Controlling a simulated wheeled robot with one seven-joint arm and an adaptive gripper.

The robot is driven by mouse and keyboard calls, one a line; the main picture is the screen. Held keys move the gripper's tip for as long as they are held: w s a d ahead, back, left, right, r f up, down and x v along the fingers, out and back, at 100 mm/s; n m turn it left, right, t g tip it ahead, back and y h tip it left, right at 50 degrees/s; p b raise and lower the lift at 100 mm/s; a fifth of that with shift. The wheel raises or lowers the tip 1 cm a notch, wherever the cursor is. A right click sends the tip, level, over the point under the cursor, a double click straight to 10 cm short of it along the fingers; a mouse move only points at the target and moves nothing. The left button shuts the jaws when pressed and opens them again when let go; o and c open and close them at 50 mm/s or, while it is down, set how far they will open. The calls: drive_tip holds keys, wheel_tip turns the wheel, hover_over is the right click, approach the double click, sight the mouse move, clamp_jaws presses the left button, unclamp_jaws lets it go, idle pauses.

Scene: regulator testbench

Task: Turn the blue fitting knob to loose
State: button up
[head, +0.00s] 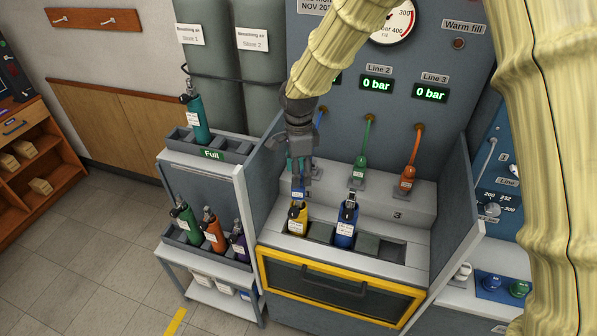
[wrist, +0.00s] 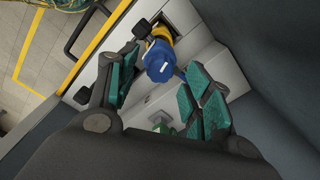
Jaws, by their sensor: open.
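The blue fitting knob (wrist: 160,61) shows in the wrist view, with a yellow cylinder (wrist: 161,32) just beyond it. In the head view a small part of the blue fitting (head: 298,191) shows above the yellow cylinder (head: 297,220), which stands in the left slot of the bench. My gripper (head: 301,176) hides most of the fitting there.
A blue cylinder (head: 346,222) stands in a slot to the right. Side walls (head: 455,240) flank the bench. A rack (head: 203,244) with several cylinders stands at the left. Displays for Line 2 and Line 3 read 0 bar.

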drive_tip(key=shift+f, duration=0.8)
drive_tip(key=shift+c, duration=0.3)
drive_tip(key=c, duration=1)
